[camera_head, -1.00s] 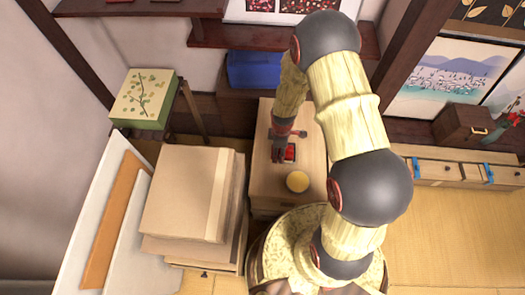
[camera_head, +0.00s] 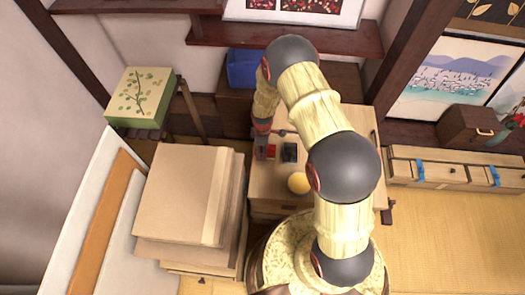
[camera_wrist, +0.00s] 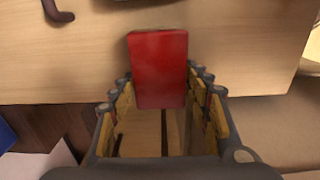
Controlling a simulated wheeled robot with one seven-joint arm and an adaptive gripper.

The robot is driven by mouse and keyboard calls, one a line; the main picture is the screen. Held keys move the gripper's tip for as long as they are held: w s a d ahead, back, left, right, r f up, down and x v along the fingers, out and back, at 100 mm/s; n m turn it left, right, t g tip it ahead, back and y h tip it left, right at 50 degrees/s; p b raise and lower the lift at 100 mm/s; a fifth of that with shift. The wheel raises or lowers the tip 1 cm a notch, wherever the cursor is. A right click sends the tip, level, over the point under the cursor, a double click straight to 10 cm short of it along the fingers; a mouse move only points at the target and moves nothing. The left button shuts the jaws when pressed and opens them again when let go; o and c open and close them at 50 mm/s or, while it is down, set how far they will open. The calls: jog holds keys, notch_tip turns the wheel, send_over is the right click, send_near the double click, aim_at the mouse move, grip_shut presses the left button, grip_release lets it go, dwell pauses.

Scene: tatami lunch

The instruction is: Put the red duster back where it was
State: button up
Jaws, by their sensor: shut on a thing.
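The red duster (camera_wrist: 158,70) is a red block between the fingers of my gripper (camera_wrist: 160,100) in the wrist view. My gripper is shut on it, and its far end sticks out past the fingertips. In the head view the duster (camera_head: 271,152) shows as a small red patch over the left part of the light wooden cabinet top (camera_head: 340,130), below my gripper (camera_head: 264,150). I cannot tell how high the duster is above the wood.
A round yellow thing (camera_head: 299,183) sits on the cabinet top nearer me. Stacked cardboard boxes (camera_head: 185,190) stand close on the left. A blue box (camera_head: 243,70) is behind, and a green patterned box (camera_head: 140,97) is at the far left.

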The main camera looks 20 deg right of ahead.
jog(key=shift+f, duration=0.15)
jog(key=o, duration=1)
jog(key=shift+o, duration=0.5)
